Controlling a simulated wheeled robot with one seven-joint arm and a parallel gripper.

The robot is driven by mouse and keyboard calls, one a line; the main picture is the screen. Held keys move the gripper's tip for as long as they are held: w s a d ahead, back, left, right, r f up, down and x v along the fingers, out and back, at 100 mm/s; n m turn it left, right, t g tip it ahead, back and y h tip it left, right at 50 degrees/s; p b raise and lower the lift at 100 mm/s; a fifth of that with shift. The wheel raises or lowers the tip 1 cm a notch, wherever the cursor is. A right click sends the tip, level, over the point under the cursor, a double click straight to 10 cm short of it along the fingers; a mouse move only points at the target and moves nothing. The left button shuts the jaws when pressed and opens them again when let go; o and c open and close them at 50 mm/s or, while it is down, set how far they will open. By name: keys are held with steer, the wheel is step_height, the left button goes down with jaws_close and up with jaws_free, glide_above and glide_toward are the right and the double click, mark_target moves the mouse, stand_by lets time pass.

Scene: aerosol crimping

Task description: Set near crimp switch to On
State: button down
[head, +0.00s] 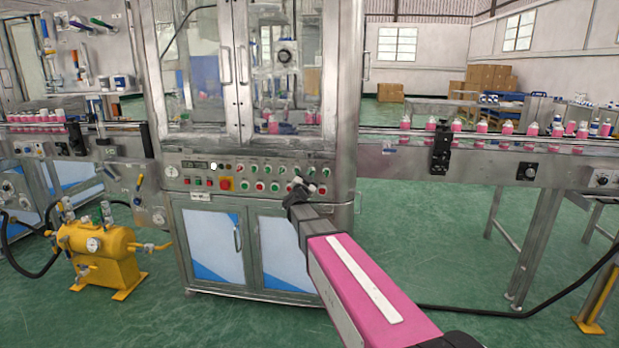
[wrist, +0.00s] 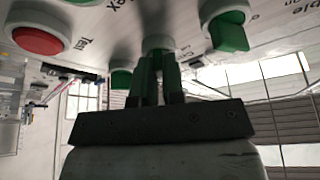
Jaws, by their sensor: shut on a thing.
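The crimping machine's control panel (head: 235,179) carries several red and green buttons and switches. My gripper (head: 300,190) is at the right part of this panel in the head view. In the wrist view my gripper (wrist: 158,80) is shut on a green switch with a round pale base (wrist: 158,44). The fingers cover most of this switch, so its setting cannot be told. The label beside it is too small and partly hidden to read as the near crimp switch.
In the wrist view, another green switch (wrist: 229,32) is at the right and a red button (wrist: 38,39) at the left. Glass doors (head: 225,70) stand above the panel and cabinet doors (head: 213,245) below. A conveyor (head: 480,150) with pink cans runs to the right.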

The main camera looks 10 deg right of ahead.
stand_by(0.4)
steer(key=c, duration=1.2)
jaws_free()
steer(key=shift+s, duration=0.1)
steer(key=v, duration=1)
steer(key=shift+s+a+f, duration=0.2)
steer(key=shift+s, duration=0.05)
